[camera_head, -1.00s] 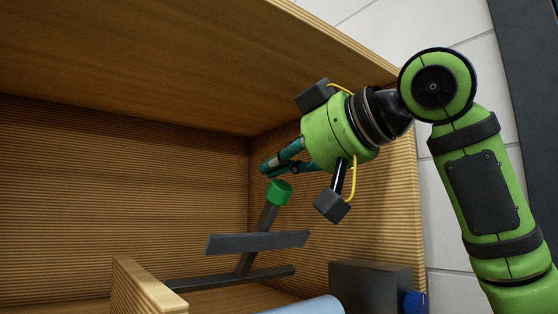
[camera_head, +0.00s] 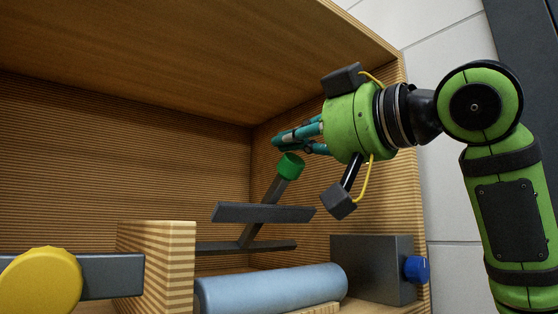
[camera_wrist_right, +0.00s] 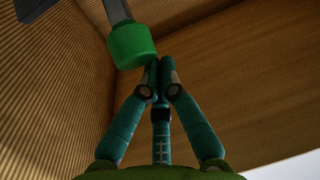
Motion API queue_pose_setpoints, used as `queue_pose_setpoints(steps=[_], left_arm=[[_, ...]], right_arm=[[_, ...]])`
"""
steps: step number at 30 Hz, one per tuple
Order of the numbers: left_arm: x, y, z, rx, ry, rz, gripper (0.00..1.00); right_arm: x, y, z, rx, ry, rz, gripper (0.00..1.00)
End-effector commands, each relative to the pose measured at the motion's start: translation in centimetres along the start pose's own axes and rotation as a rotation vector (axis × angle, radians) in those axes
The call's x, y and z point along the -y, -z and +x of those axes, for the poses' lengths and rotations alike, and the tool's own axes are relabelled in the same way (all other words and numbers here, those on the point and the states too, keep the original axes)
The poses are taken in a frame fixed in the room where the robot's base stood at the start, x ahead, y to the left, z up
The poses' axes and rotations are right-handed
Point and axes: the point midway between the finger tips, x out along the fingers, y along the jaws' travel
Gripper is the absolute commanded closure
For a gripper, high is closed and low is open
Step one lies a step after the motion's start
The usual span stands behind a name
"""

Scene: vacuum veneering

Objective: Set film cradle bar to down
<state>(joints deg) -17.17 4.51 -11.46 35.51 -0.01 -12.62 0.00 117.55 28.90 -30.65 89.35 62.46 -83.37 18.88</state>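The film cradle bar appears to be the tilted dark grey lever (camera_head: 272,195) with a green cap (camera_head: 291,166), which leans up and to the right inside the wooden box. A flat grey crosspiece (camera_head: 262,213) joins it partway up. My right gripper (camera_head: 279,141) is just above the green cap, its teal fingers pointing left. In the right wrist view the fingertips (camera_wrist_right: 160,66) are together and empty, right beside the green cap (camera_wrist_right: 132,46); I cannot tell whether they touch it. My left gripper is not in view.
A pale blue roll (camera_head: 272,288) lies low at the front of the wooden box (camera_head: 130,160). A grey block (camera_head: 370,268) with a blue knob (camera_head: 417,269) stands right of it. A yellow knob (camera_head: 40,284) on a grey bar is at lower left, beside a wooden upright (camera_head: 180,265).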

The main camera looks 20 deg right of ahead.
Motion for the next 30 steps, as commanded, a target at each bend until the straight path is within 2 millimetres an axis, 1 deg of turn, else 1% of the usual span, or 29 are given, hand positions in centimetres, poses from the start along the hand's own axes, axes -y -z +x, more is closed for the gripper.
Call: queue_pose_setpoints(steps=[1,5,8,15,18,24,30], left_arm=[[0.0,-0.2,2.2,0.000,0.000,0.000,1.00],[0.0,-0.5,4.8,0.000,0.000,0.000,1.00],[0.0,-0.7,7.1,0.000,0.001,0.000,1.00],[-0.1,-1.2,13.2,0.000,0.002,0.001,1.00],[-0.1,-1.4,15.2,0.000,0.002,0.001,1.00],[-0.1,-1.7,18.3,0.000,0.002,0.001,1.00],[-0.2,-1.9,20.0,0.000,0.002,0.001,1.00]], right_arm=[[0.3,-1.4,-0.6,0.002,-0.001,0.003,1.00],[0.7,-2.6,-1.8,0.002,-0.001,0.001,1.00],[0.9,-4.0,-2.7,-0.073,-0.013,-0.010,1.00],[1.7,-7.2,-4.8,-0.253,-0.041,-0.031,1.00],[1.9,-8.2,-5.4,-0.321,-0.051,-0.039,1.00],[2.2,-9.8,-6.2,-0.428,-0.069,-0.053,1.00],[2.5,-10.7,-6.6,-0.495,-0.078,-0.061,1.00]])
